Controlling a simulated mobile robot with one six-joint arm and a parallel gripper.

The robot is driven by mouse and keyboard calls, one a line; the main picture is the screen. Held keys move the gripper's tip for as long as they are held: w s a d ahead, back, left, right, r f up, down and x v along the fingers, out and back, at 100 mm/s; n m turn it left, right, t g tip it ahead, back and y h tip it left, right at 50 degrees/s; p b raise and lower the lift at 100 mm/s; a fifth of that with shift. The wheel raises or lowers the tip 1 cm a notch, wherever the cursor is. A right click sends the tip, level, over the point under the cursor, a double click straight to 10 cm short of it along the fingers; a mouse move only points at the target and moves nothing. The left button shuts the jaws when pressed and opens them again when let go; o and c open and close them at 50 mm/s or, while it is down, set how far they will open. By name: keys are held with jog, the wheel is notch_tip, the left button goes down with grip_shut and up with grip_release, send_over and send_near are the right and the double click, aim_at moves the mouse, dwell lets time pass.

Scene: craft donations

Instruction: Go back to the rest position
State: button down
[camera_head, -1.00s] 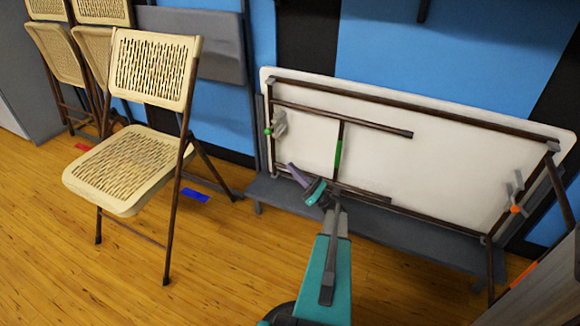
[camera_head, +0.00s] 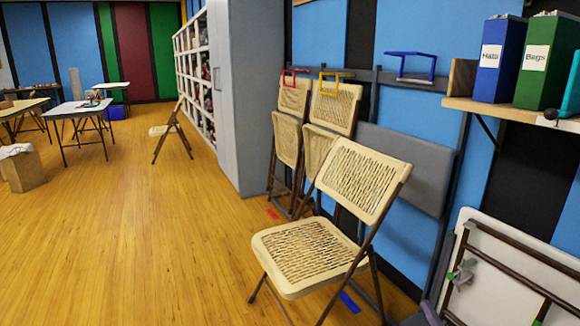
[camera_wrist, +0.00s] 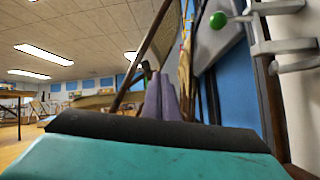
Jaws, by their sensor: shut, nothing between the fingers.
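My gripper (camera_wrist: 166,98) shows in the wrist view as two purple fingers close together, with nothing held between them. The teal wrist housing fills the bottom of that view. In the head view, a purple fingertip shows at the bottom edge, in front of the folded white table (camera_head: 490,280), and the rest of the gripper is out of frame. A teal part of my arm shows at the right edge. In the wrist view, a clamp with a green knob (camera_wrist: 218,20) is close on the right.
An unfolded beige chair (camera_head: 305,255) stands left of the folded table. Folded chairs (camera_head: 338,105) lean on the wall under coloured hooks. A shelf (camera_head: 515,112) holds a blue "Hats" binder (camera_head: 498,62) and a green "Bags" binder (camera_head: 543,65).

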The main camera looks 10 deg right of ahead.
jog(key=w+a+r+n+g+y+p, duration=0.2)
jog(key=w+a+g+y+p, duration=0.15)
jog(key=a, duration=0.95)
jog(key=w+a+r+n+g+y+p, duration=0.2)
jog(key=w+a+n+g+y+p, duration=0.15)
jog(key=a, duration=0.95)
jog(key=s+a+n+g+y+p, duration=0.3)
jog(key=a+g+p, duration=0.2)
jog(key=a, duration=1.1)
jog(key=s+a+f+n+g+h+p, duration=0.1)
jog(key=s+a+n+g+p, duration=0.2)
jog(key=s+a+g, duration=0.35)
jog(key=s+a+f+n+g+p, duration=0.1)
jog(key=s+a+n+g+p, duration=0.25)
jog(key=a, duration=0.55)
jog(key=s+a+f+n+g+h+p, duration=0.2)
jog(key=s+n+g+h, duration=0.15)
jog(key=s, duration=0.45)
jog(key=s+a+f+n+g+h+p, duration=0.1)
jog(key=s+a+n+g+h+p, duration=0.2)
jog(key=s, duration=0.6)
jog(key=s+d+f+n+g+h, duration=0.1)
jog(key=s+d+f+n+h, duration=0.1)
jog(key=s+d+n+h, duration=0.4)
jog(key=s+d+f+n+h, duration=0.1)
jog(key=s+d+n+h, duration=0.2)
jog(key=d+n, duration=0.5)
jog(key=d, duration=0.2)
jog(key=shift+s+d, duration=0.15)
jog(key=shift+d, duration=0.2)
